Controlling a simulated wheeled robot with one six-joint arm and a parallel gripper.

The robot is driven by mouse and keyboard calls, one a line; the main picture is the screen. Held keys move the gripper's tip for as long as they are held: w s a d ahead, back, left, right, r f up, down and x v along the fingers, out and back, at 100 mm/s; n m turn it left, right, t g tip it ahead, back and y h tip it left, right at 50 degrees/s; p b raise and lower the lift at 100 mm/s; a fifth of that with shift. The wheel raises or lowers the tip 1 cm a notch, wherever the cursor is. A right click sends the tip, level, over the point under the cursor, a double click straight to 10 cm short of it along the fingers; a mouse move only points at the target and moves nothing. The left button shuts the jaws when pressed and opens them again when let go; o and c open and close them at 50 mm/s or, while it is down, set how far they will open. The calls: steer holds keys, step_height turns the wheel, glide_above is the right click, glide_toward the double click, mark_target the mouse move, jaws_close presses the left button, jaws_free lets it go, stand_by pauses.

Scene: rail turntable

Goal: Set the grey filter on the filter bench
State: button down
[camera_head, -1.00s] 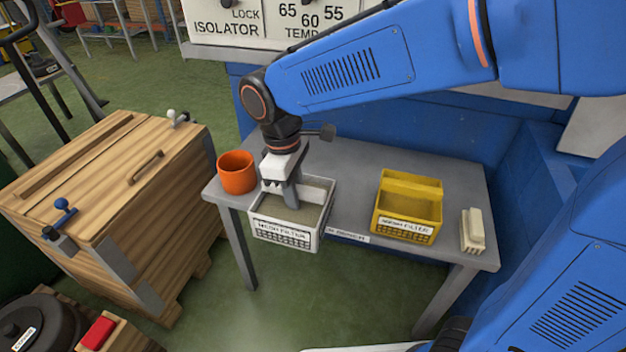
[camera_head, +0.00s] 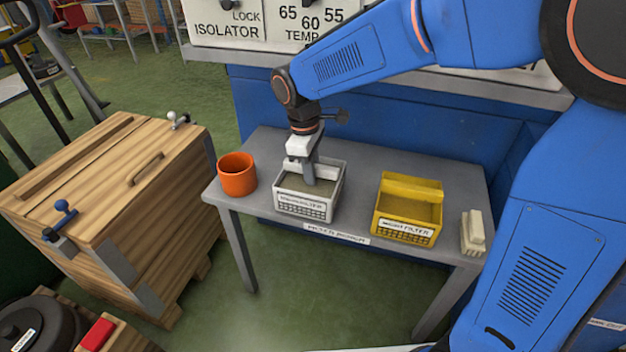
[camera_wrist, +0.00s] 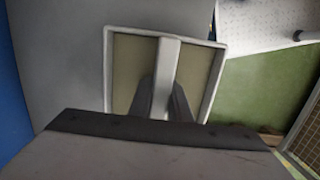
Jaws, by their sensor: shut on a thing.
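The grey filter (camera_head: 304,207) is a pale box with a mesh inside and a label on its front. It is over the left part of the grey filter bench (camera_head: 357,170), between the orange cup and the yellow filter. My gripper (camera_head: 314,181) points down and is shut on the filter's middle bar. In the wrist view the bar of the grey filter (camera_wrist: 168,55) runs between my fingers (camera_wrist: 163,98). The filter looks level and at or very near the bench top; I cannot tell whether it touches.
An orange cup (camera_head: 237,175) stands left of the grey filter. A yellow filter (camera_head: 407,210) and a cream block (camera_head: 473,233) stand to its right. A wooden crate (camera_head: 110,200) is left of the bench. A blue wall (camera_head: 400,125) with panels rises behind.

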steer(key=shift+f, duration=0.35)
steer(key=shift+f, duration=0.1)
steer(key=c, duration=1.6)
jaws_free()
steer(key=shift+c, duration=0.2)
